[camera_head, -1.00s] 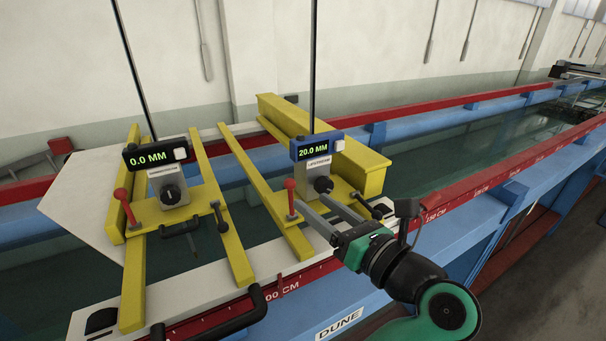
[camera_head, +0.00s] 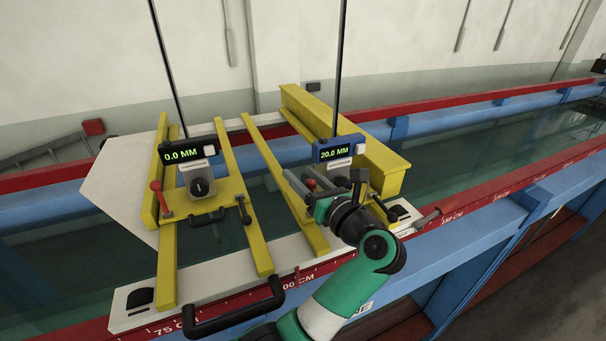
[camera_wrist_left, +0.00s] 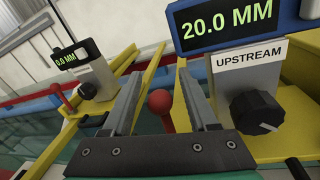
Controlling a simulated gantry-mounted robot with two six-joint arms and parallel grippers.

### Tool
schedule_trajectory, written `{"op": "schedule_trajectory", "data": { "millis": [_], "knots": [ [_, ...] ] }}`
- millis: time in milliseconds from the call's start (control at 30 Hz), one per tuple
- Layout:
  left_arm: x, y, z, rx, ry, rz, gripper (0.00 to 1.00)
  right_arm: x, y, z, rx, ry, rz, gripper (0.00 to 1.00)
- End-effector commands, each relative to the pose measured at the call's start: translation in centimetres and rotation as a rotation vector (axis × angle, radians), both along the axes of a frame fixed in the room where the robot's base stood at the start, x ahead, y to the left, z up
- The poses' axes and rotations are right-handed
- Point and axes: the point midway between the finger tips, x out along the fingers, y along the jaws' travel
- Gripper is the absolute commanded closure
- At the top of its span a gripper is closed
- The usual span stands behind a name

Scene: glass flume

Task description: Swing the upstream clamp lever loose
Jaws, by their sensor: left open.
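The upstream gauge (camera_head: 338,148) reads 20.0 MM, and its UPSTREAM label (camera_wrist_left: 249,57) and black knob (camera_wrist_left: 257,112) show in the left wrist view. The upstream clamp lever's red ball (camera_head: 311,184) stands beside this gauge. In the left wrist view the red ball (camera_wrist_left: 160,102) sits between my open fingers, with a gap on both sides; only a little of its red stem shows below. My left gripper (camera_head: 298,174) is open around the lever, and it also fills the middle of the left wrist view (camera_wrist_left: 158,76). The lever's base is hidden by my gripper. My right gripper is not in view.
A second gauge (camera_head: 189,151) reading 0.0 MM stands to the left with its own red lever (camera_head: 156,187). Yellow rails (camera_head: 247,200) lie between the gauges. A black handle (camera_head: 235,313) sticks out at the front edge. Water (camera_head: 470,150) lies open to the right.

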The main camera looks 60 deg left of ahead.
Motion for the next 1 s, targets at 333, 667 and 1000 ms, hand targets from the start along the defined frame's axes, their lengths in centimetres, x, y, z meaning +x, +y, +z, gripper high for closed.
{"op": "schedule_trajectory", "data": {
  "millis": [333,667,1000],
  "knots": [
    [0.00,-0.03,0.02,0.000,0.000,0.000,0.97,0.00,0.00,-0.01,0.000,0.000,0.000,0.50],
    [-0.01,-0.04,0.04,0.001,0.000,0.001,1.00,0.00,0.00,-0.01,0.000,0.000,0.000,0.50],
    [-0.01,-0.05,0.07,0.001,0.000,0.001,1.00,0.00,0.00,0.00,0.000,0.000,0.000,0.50]
  ]
}}
